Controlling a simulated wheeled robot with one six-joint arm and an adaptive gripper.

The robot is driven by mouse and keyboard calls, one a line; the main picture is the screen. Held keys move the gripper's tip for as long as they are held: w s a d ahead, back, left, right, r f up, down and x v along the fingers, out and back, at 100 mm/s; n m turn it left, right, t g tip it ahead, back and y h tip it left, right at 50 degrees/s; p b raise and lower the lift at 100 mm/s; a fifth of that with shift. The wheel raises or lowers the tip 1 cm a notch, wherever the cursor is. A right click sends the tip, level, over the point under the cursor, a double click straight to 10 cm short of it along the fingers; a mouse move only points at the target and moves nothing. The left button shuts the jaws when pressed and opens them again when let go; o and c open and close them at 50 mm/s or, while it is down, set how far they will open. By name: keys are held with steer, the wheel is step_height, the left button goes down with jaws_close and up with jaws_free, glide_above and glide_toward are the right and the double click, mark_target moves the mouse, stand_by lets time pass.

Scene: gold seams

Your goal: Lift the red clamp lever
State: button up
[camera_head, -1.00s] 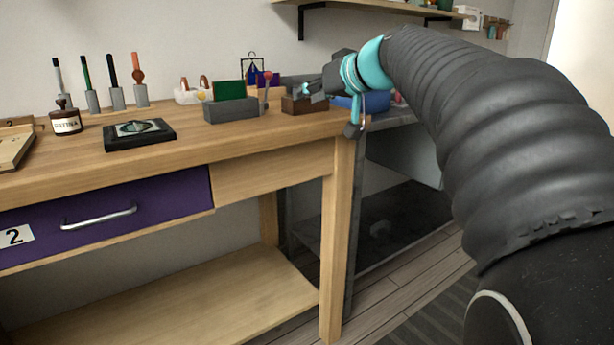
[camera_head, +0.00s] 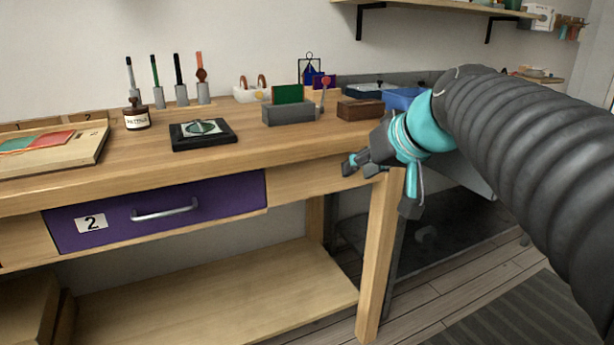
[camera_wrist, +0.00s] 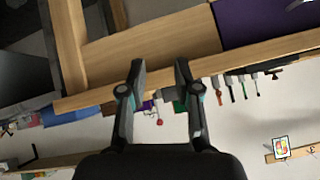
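The red clamp lever (camera_head: 326,81) stands upright with a red knob at the right end of a grey clamp block (camera_head: 290,113) on the workbench. A green piece (camera_head: 288,94) shows at the top of the block. My gripper (camera_head: 352,164) is at the bench's front right corner, in front of and below the lever, apart from it. In the wrist view, which is upside down, my gripper (camera_wrist: 160,68) has its two fingers spread with nothing between the tips. The red knob (camera_wrist: 159,121) shows small beyond them.
A brown block (camera_head: 360,110) stands right of the clamp, with a blue bin (camera_head: 403,98) beyond. The bench front edge lies close to my gripper.

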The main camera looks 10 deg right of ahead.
steer(key=shift+g+h, duration=0.3)
steer(key=shift+s+a+f+p, duration=0.2)
steer(key=shift+s+f, duration=0.45)
steer(key=shift+s, duration=0.15)
steer(key=shift+s+a+f+p, duration=0.15)
steer(key=shift+s+a+f, duration=0.05)
steer(key=shift+s+f, duration=0.5)
steer(key=shift+r, duration=0.1)
